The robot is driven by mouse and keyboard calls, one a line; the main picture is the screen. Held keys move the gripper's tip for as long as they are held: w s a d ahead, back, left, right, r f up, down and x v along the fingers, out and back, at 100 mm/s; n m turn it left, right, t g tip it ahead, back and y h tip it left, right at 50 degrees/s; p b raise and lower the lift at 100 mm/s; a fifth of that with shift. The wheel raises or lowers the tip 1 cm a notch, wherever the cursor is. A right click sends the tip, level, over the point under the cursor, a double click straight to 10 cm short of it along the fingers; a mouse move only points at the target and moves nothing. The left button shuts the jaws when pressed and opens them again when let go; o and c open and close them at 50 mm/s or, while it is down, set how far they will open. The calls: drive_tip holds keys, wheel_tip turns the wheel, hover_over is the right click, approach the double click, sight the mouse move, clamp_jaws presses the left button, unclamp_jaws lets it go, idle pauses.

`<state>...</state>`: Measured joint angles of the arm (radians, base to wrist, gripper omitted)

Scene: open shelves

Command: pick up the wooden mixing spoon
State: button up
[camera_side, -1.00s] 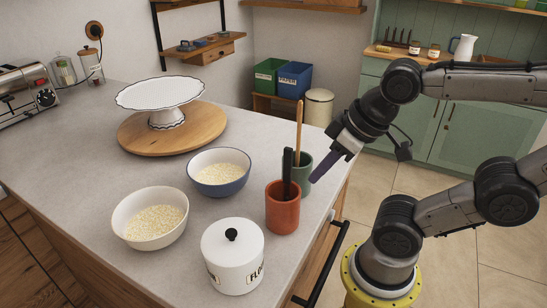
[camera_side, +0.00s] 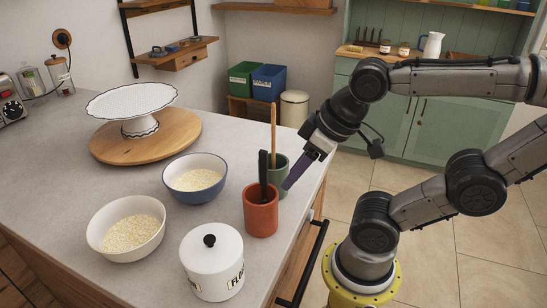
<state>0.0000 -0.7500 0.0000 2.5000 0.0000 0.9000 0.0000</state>
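A wooden handle (camera_side: 273,135), which looks like the mixing spoon's, stands upright in the green crock (camera_side: 281,178). Its lower end is hidden inside the crock. My gripper (camera_side: 288,186) is on the right of the crock, its dark purple fingers slanting down and left to the crock's right side. In this view the fingers overlap the crock's edge; I cannot tell whether they touch it. The fingers are seen edge-on, so their opening does not show. The gripper is apart from the wooden handle.
An orange-red crock (camera_side: 261,212) holding a black-handled utensil (camera_side: 263,172) stands in front of the green one. A white flour canister (camera_side: 212,265), a blue bowl (camera_side: 195,180) and a white bowl (camera_side: 126,228) are on the counter (camera_side: 55,165). A cake stand (camera_side: 132,100) is behind.

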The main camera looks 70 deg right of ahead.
idle(0.3)
wheel_tip(320, 180, up, 15)
drive_tip(key=n+g, duration=0.6)
drive_tip(key=n, duration=1.4)
hover_over(274, 125)
drive_tip(key=shift+w+d+r, duration=0.1)
drive_tip(key=shift+w+r, duration=0.1)
drive_tip(key=shift+w, duration=0.15)
drive_tip(key=f, duration=1.3)
drive_tip(key=shift+s+d+f, duration=0.2)
drive_tip(key=shift+f, duration=0.15)
clamp_jaws()
